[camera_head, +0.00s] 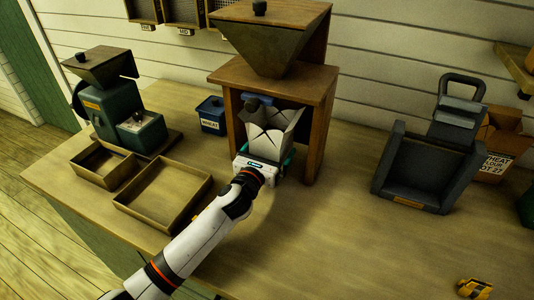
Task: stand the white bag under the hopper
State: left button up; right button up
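The white bag (270,132) stands about upright, open at the top, in the front opening of the wooden stand (318,120), below the hopper (268,45). Its foot is hidden behind my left gripper (264,156), so I cannot tell whether it rests on a surface. My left gripper reaches in from the front, with its teal-tipped fingers on either side of the bag's lower part. It appears shut on the bag. My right gripper is not in view.
The stand's side walls flank the bag closely. A blue wheat tin (212,116), a green mill (130,120) and two shallow wooden trays (165,194) are to the left. A dark scoop-shaped machine (425,165) and a yellow object (474,288) are to the right. The front middle bench (330,240) is clear.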

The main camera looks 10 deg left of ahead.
pick_arm(q)
jog(key=s, duration=0.4)
jog(key=s+a, duration=0.1)
jog(key=s, duration=0.3)
jog(key=s+a, duration=0.1)
jog(key=s, duration=0.2)
jog(key=shift+s+a+r+b, duration=0.1)
jog(key=shift+s+a+b, duration=0.1)
jog(key=shift+s+b, duration=0.15)
jog(key=shift+r, duration=0.1)
